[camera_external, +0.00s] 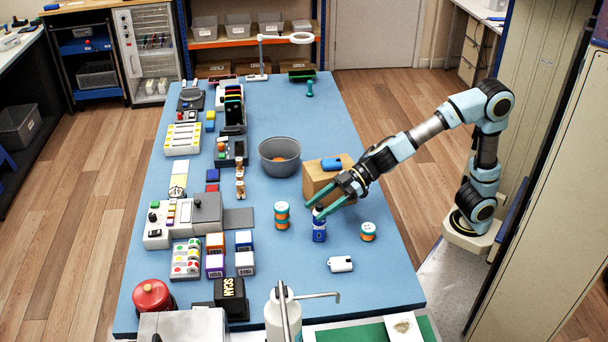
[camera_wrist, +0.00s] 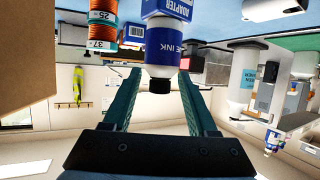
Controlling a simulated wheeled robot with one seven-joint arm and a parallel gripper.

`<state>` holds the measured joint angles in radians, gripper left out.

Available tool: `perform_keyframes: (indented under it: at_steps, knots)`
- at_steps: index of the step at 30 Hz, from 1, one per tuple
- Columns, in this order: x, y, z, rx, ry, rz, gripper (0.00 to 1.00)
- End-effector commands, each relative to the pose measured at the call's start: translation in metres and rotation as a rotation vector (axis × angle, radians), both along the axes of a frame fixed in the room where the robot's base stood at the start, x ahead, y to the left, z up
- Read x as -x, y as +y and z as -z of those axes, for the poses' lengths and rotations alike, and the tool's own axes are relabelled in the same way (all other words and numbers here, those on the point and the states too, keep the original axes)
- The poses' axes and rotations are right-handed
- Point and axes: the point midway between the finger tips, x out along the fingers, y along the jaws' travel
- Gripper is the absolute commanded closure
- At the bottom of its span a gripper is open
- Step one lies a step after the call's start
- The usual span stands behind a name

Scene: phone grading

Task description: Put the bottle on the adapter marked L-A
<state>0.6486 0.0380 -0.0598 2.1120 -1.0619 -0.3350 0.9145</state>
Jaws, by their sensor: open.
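I cannot see any contact. Several small coloured blocks (camera_external: 244,262) stand left of the bottle; their marks are too small to read, and I cannot pick out L-A.
A white tag (camera_external: 340,264) lies in front. A grey bowl (camera_external: 279,158) is farther back. A white dispenser (camera_external: 281,318) stands near the front edge.

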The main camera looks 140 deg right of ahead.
Motion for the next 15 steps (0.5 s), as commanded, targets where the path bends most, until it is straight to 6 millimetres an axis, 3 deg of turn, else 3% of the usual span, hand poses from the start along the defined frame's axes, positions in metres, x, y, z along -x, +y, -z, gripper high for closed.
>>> perform_keyframes:
  at_steps: [5, 15]
  knots:
    - [0.011, 0.004, -0.012, 0.001, -0.002, 0.001, 0.42]
    - [0.071, 0.030, -0.041, 0.001, -0.002, 0.000, 0.42]
